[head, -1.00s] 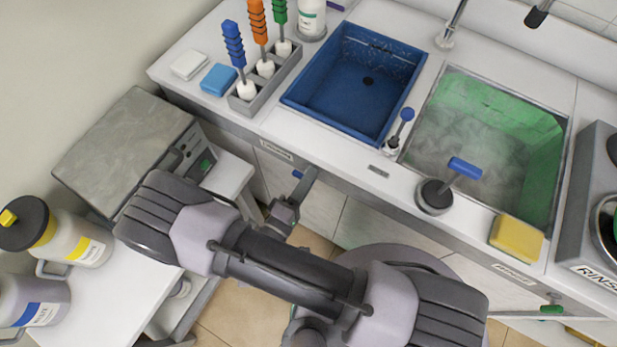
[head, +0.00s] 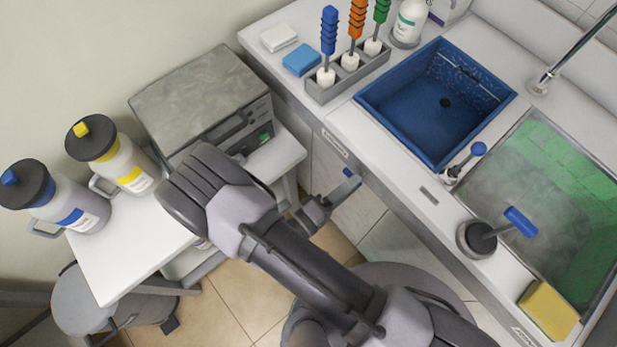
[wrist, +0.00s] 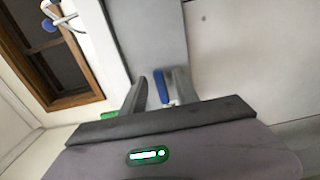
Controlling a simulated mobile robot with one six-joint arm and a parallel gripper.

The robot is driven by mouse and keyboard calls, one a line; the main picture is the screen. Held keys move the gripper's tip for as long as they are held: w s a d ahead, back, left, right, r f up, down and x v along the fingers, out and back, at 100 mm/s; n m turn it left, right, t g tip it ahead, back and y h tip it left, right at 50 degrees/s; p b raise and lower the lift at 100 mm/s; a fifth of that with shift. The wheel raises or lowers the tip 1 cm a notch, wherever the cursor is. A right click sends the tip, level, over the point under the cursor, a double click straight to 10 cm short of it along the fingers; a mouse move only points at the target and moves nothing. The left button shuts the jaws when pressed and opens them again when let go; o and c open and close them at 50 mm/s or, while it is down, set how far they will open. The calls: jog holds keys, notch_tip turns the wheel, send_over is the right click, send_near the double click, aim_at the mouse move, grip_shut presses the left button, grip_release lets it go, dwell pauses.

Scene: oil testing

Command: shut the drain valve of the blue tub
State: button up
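The blue tub (head: 385,100) is set into the counter in the head view, with a dark drain hole in its floor. A small blue handle (head: 349,172), which looks like the drain valve's, shows below the counter front at my gripper (head: 337,187). In the wrist view the blue handle (wrist: 162,86) stands between the two fingers of my gripper (wrist: 160,93), with gaps visible on both sides. The gripper is open. Whether a finger touches the handle cannot be told. The valve body is mostly hidden.
A steaming green-walled basin (head: 590,215) lies right of the tub. A blue-handled black tool (head: 484,238) and a yellow sponge (head: 549,310) are near the counter edge. A side table (head: 110,265) with bottles and a grey box instrument (head: 200,95) stands left.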

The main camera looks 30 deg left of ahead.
jog(key=p+v, duration=0.2)
jog(key=v, duration=1.3)
